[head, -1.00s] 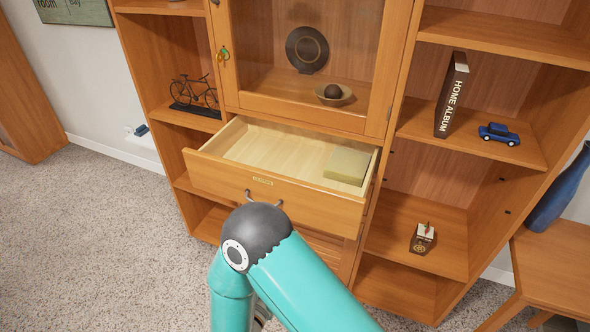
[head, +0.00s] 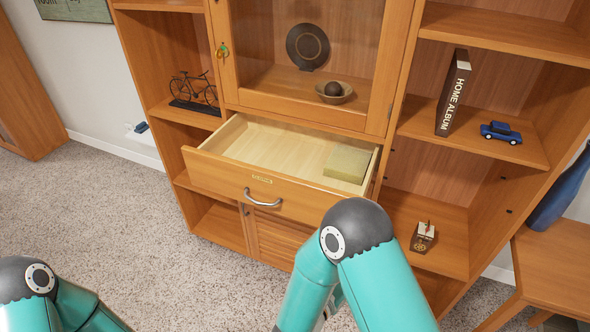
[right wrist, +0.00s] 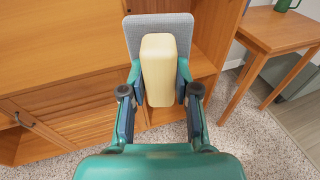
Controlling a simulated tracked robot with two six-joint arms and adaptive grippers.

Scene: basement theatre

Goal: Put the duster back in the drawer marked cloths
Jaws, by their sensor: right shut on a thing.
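A drawer (head: 219,173) in the middle of the wooden cabinet is pulled open. Its front carries a small label plate, too small to read, and a metal handle. In the right wrist view my right gripper (right wrist: 159,84) is shut on the duster (right wrist: 158,62), a cream block against a grey pad (right wrist: 131,32). The duster is clear of the drawer, in front of the cabinet. In the head view the right gripper and duster are hidden behind or below my right arm. My left arm shows at the lower left, but its gripper is out of view.
A yellow-green block (head: 347,163) lies in the drawer's right part; the left and middle are bare. A glass door (head: 300,50) is above. Side shelves hold a bicycle model (head: 194,92), album (head: 453,93) and blue car (head: 501,132). A side table (head: 560,262) stands right.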

